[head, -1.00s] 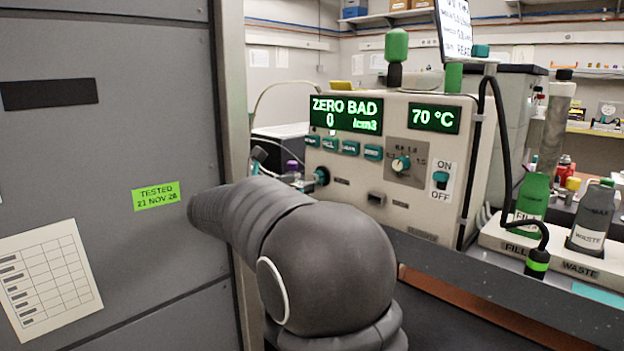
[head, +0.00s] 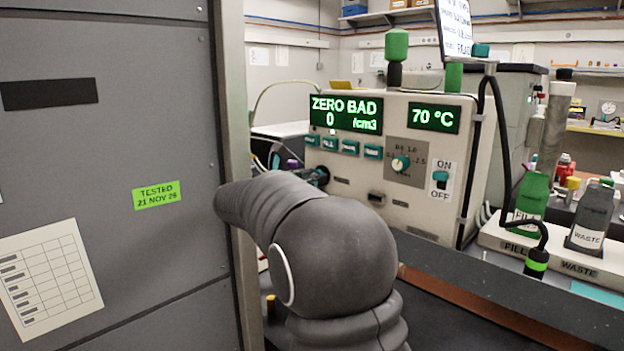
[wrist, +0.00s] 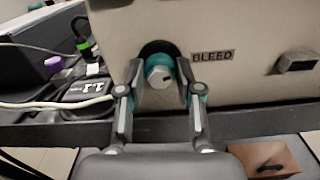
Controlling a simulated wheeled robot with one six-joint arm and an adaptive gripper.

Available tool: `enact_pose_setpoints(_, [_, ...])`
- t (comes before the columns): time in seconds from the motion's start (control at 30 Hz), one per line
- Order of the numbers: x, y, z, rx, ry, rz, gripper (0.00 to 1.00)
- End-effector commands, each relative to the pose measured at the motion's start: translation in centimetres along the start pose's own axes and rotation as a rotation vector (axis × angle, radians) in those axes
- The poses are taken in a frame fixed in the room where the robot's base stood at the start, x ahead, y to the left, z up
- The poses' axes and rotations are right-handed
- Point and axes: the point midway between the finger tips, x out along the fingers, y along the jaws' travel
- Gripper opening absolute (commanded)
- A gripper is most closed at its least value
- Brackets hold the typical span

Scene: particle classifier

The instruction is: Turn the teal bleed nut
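The teal bleed nut (wrist: 160,70) sits on the cream panel beside the BLEED label (wrist: 212,56) in the wrist view. It has a pale hexagonal face and teal around it, with a dark round area behind. My gripper (wrist: 160,88) is open, its two fingers standing left and right of the nut. Narrow gaps seem to show at both sides; contact is not clear. In the head view the nut (head: 322,176) shows just above my arm, which hides most of the gripper.
The instrument (head: 400,215) reads ZERO BAD, 0 /cm3 and 70 °C. A large grey cabinet (head: 110,250) stands close left of my arm. Cables and a black connector (wrist: 82,95) lie left of the nut. A dark block (wrist: 297,62) protrudes from the panel at right.

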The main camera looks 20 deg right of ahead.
Motion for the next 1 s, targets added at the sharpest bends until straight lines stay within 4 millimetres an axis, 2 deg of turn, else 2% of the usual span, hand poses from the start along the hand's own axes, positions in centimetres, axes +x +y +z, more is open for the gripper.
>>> enact_pose_setpoints(0.27, [0.01, 0.0, -0.09, 0.023, 0.0, 0.0, 0.0])
enact_pose_setpoints(0.47, [0.01, -0.03, -0.29, 0.107, -0.001, 0.001, 0.0])
enact_pose_setpoints(1.0, [-0.05, -0.11, -0.53, 0.587, -0.001, 0.001, 0.0])
